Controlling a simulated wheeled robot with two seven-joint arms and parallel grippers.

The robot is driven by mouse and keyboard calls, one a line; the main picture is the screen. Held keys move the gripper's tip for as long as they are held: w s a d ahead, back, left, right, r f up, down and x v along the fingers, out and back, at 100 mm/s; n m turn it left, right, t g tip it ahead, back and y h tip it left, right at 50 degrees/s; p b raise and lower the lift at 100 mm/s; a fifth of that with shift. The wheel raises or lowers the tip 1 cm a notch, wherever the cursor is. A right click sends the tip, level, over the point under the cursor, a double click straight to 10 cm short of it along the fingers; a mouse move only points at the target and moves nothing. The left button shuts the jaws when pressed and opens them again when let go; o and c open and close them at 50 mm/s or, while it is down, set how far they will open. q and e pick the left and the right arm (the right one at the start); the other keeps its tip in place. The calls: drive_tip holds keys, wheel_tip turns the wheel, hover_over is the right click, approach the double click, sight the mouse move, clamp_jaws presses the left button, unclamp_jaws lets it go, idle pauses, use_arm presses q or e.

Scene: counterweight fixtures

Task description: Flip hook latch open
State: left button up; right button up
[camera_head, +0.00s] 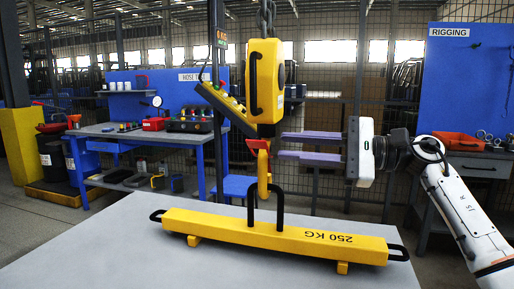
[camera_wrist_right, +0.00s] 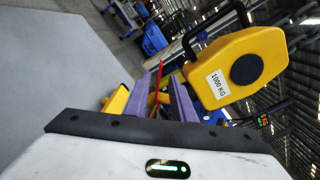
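A yellow hoist (camera_head: 266,85) hangs from a chain, with a 1000 KG label on its body (camera_wrist_right: 245,65) in the wrist view. Below it hangs a yellow hook (camera_head: 264,177) with a red latch (camera_head: 257,145) at its top. The hook's lower end is at the black loop (camera_head: 279,207) of a yellow 250 KG beam (camera_head: 275,237). My right gripper (camera_head: 281,146) points left, just right of the latch, its two purple fingers apart. In the wrist view the red latch (camera_wrist_right: 157,80) shows between the fingers; contact cannot be told. My left gripper is out of view.
The beam rests on a grey table (camera_head: 120,260). A yellow control pendant (camera_head: 226,107) hangs at the hoist's left. A workbench (camera_head: 150,133) with tools stands behind left, a rigging bench (camera_head: 470,160) behind right. The air left of the hook is clear.

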sight(257, 142)
drive_tip(key=p+x, duration=0.1)
drive_tip(key=x, duration=0.7)
drive_tip(key=shift+a, duration=0.1)
clamp_jaws()
idle(1.1)
